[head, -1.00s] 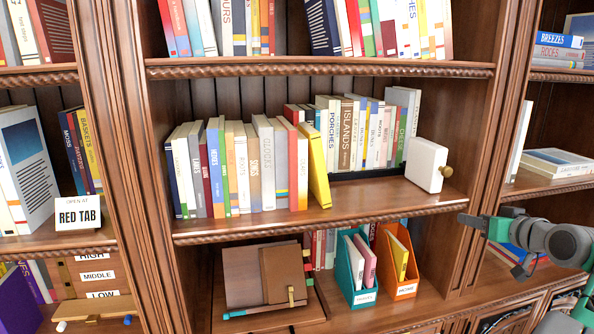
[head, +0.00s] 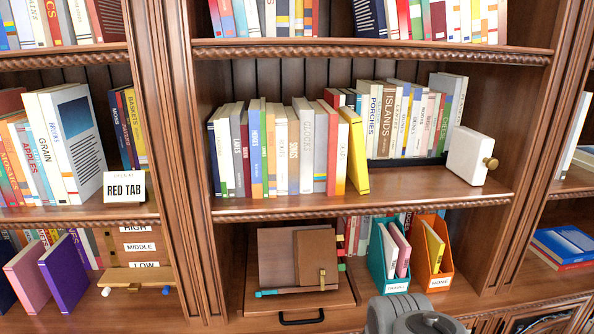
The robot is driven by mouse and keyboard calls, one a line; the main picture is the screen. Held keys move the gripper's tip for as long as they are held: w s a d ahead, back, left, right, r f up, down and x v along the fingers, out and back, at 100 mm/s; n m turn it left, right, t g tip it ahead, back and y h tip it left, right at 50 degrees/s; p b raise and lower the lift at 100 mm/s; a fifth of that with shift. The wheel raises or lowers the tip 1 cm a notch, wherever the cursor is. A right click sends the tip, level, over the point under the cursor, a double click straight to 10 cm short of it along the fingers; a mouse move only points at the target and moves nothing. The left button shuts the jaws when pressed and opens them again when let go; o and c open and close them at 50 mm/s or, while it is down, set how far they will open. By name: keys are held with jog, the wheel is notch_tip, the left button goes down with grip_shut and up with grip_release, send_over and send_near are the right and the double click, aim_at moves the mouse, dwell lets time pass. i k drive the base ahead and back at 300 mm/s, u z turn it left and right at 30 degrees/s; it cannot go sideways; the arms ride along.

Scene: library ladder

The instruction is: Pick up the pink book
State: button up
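Two pink books show. One pink book (head: 28,284) stands at the lower left, beside a purple book (head: 65,274). A second, slimmer pink book (head: 398,248) leans in the teal holder (head: 378,268) on the lower middle shelf, beside a white book (head: 387,250). The frames do not tell which one the task means. Only a grey part of my arm shows at the bottom edge, in front of the lower middle shelf. My gripper is out of view.
An orange holder (head: 441,276) with a yellow book (head: 433,245) stands right of the teal one. A brown wooden stand (head: 290,258) is to their left, above a black handle (head: 301,318). A yellow book (head: 355,150) leans on the middle shelf, near a white block (head: 467,155).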

aim_at(24, 273)
jog(key=u, duration=2.2)
jog(key=i, duration=0.5)
jog(key=u, duration=0.8)
jog(key=i, duration=1.7)
jog(key=z, duration=0.25)
